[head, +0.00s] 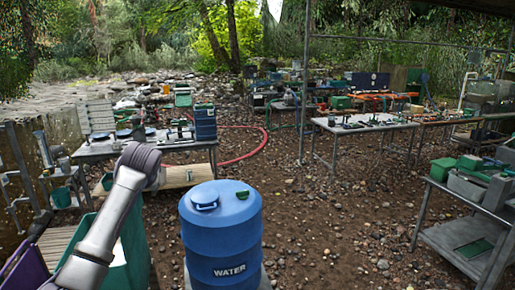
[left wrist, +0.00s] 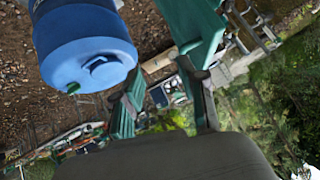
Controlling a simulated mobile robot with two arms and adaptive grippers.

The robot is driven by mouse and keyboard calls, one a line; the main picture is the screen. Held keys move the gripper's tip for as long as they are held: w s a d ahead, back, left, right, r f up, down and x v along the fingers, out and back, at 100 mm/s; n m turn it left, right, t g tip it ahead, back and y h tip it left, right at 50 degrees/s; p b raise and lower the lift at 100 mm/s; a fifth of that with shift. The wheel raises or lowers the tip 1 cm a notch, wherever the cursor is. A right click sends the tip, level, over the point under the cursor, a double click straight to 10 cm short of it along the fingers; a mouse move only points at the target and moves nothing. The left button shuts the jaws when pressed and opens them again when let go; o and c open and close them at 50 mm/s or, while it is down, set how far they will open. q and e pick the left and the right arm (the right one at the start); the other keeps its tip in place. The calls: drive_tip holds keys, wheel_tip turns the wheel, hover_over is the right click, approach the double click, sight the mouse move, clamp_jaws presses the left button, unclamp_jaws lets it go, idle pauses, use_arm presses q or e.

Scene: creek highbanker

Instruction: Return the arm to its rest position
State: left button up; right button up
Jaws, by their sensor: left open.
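My left arm (head: 100,225) rises from the lower left in the head view and bends at a rounded grey joint in front of the work table. I cannot make out its fingers there. My right gripper is not in view.
A blue water barrel (head: 222,235) stands close in front; it also shows in the left wrist view (left wrist: 80,40). A green bin (head: 135,245) is beside my arm. A work table (head: 150,150) is beyond, and a grey cart (head: 460,235) at right. The gravel between is fairly clear.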

use_arm(q)
drive_tip(key=s+d+f+m+g+h+b, duration=0.1)
drive_tip(key=s+f, duration=0.4)
drive_tip(key=f, duration=1.2)
drive_tip(key=s+d+f+m+g+b, duration=0.1)
drive_tip(key=s+f, duration=0.4)
drive_tip(key=f, duration=1.2)
drive_tip(key=s+d+f+m+g+h+b, duration=0.15)
drive_tip(key=s+f, duration=0.35)
drive_tip(key=f, duration=1.1)
drive_tip(key=s+d+f+g+h+b, duration=0.1)
drive_tip(key=s+d+f+g+b, duration=0.1)
drive_tip(key=s+f, duration=2.05)
drive_tip(key=s+d+f, duration=0.1)
drive_tip(key=s+f, duration=0.2)
drive_tip(key=s, duration=1.1)
drive_tip(key=s+d+f+g+b, duration=0.1)
drive_tip(key=s+f, duration=0.3)
drive_tip(key=s, duration=1.1)
drive_tip(key=shift+s+d+m+h+b, duration=0.3)
drive_tip(key=shift+d+m+h, duration=0.15)
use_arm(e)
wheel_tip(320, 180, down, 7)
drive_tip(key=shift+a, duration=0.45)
use_arm(q)
drive_tip(key=shift+f+g, duration=0.1)
drive_tip(key=shift+g, duration=0.15)
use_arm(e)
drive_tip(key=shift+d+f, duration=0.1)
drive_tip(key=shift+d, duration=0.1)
